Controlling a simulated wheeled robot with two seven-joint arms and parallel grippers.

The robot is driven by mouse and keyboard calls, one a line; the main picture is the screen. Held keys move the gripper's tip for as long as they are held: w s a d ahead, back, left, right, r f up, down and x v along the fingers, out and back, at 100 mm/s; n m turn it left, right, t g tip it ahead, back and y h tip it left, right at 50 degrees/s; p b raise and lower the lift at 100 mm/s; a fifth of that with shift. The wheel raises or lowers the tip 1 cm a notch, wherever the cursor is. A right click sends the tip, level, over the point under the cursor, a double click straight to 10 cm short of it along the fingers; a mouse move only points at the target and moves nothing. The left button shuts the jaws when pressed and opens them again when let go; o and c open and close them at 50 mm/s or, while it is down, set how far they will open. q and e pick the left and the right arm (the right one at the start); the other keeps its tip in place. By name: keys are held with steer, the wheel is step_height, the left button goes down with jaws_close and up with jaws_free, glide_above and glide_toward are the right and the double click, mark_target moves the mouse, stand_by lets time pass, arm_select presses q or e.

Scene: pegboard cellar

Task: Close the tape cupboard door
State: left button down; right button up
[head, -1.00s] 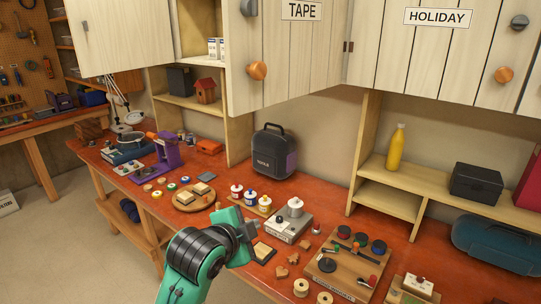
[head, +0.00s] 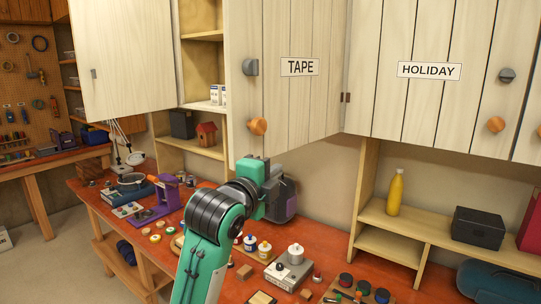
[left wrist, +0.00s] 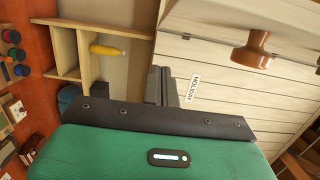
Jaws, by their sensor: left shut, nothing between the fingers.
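The tape cupboard door (head: 290,105) is pale planked wood with a TAPE label, a grey round fitting and an orange-brown wooden knob (head: 257,126). It stands open, its left edge swung out toward me, with hinges on its right side. My left gripper (head: 272,180) is shut and empty, just below the door's lower edge, near the knob side. I see no clear contact. In the left wrist view the dark fingers (left wrist: 163,86) are together, and a large brown knob (left wrist: 252,51) shows close by, to their upper right. My right gripper is out of view.
The HOLIDAY door (head: 430,100) is to the right. Another pale door (head: 125,65) stands open at the left. Below is a red-brown bench (head: 240,290) crowded with small items. A yellow bottle (head: 395,195) stands on the right shelf.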

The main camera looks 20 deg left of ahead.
arm_select(q)
steer(key=w+a+p, duration=0.2)
steer(key=w+p, duration=0.2)
steer(key=w, duration=0.2)
steer(key=shift+w+a, duration=0.25)
steer(key=shift+w, duration=0.1)
steer(key=shift+a, duration=0.15)
